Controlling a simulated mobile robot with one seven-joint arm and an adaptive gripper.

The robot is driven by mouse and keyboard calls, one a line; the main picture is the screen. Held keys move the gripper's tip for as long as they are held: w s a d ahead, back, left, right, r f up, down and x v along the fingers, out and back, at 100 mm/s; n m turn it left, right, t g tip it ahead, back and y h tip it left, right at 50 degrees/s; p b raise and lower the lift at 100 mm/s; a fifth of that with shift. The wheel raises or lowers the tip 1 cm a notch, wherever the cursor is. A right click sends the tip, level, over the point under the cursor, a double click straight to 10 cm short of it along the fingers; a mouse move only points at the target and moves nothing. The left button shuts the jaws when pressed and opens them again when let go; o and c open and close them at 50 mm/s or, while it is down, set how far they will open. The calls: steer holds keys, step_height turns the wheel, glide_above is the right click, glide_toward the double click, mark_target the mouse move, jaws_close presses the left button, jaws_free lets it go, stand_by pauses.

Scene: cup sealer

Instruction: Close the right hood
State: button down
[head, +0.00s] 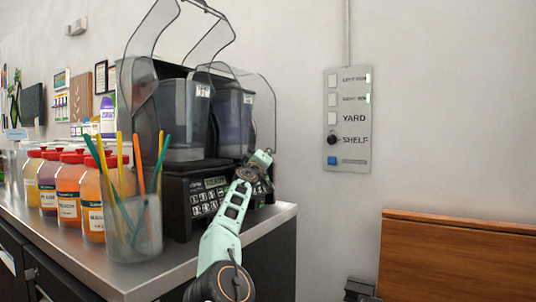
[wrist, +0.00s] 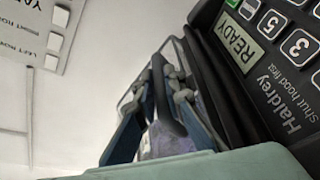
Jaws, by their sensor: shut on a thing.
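The right hood (head: 264,105) is a clear, dark-edged cover on the right side of a black two-bay machine. It appears lowered around the right pitcher (head: 232,118). My gripper (head: 262,160) is at the hood's lower front, just above the machine's right front edge. In the wrist view, the fingers (wrist: 164,85) are shut on a dark bar (wrist: 167,108) that looks like the hood's handle. The hood's lower edge is partly hidden by my gripper, so I cannot tell whether it is fully seated.
The left hood (head: 148,50) is raised above the left pitcher (head: 183,122). The keypad (head: 208,198) with a READY display (wrist: 240,48) is close beside my gripper. A cup of colored sticks (head: 133,232) and several bottles (head: 93,205) stand left. A wall panel (head: 347,120) hangs right.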

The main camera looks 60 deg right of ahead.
steer(key=shift+w+f, duration=0.2)
steer(key=shift+f, duration=0.05)
steer(key=c, duration=2.3)
jaws_free()
steer(key=shift+w, duration=0.1)
steer(key=shift+f, duration=0.1)
steer(key=shift+w+v, duration=0.1)
steer(key=shift+v, duration=0.55)
steer(key=shift+w+v, duration=0.15)
steer(key=shift+v, duration=0.5)
steer(key=v, duration=0.9)
steer(key=shift+s+a, duration=0.25)
steer(key=shift+s, duration=0.15)
